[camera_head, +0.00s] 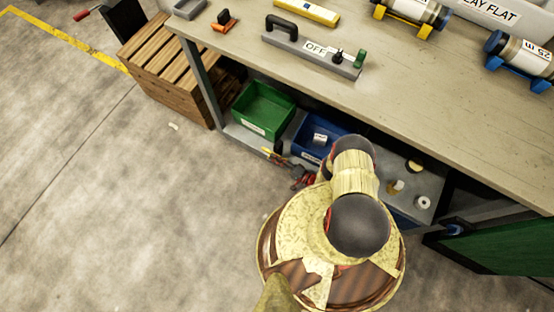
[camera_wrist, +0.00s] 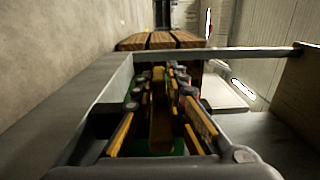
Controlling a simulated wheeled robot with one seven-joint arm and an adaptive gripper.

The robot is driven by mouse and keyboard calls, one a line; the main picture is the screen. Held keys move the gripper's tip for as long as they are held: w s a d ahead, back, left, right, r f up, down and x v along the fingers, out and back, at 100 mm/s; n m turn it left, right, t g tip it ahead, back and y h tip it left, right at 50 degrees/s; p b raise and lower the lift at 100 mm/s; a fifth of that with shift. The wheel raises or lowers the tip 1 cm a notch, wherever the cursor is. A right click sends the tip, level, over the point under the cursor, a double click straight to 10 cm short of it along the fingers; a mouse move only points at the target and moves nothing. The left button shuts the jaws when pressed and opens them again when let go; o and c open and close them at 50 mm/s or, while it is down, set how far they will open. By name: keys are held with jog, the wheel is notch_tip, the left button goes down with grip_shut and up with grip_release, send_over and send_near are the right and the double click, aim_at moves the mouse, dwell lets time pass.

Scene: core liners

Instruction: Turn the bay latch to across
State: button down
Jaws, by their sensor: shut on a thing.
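My gripper (camera_head: 285,162) is low in front of the shelf under the bench, near the green bin and the blue bin. In the wrist view its two yellow-and-dark fingers (camera_wrist: 163,118) stand on either side of a narrow brownish-yellow piece (camera_wrist: 160,130), and it is shut on this piece. I cannot tell whether this piece is the bay latch. I see no latch clearly in either view; my arm hides part of the shelf.
The green bin (camera_head: 262,110) and blue bin (camera_head: 318,137) stand on the shelf (camera_head: 240,133). The bench top (camera_head: 400,80) overhangs them. A wooden slatted crate (camera_head: 165,70) stands left, and a dark green panel (camera_head: 510,245) lies right.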

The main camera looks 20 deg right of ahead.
jog(key=shift+f, duration=0.2)
jog(key=c, duration=1.8)
grip_release()
jog(key=shift+c, duration=0.2)
jog(key=shift+r, duration=0.1)
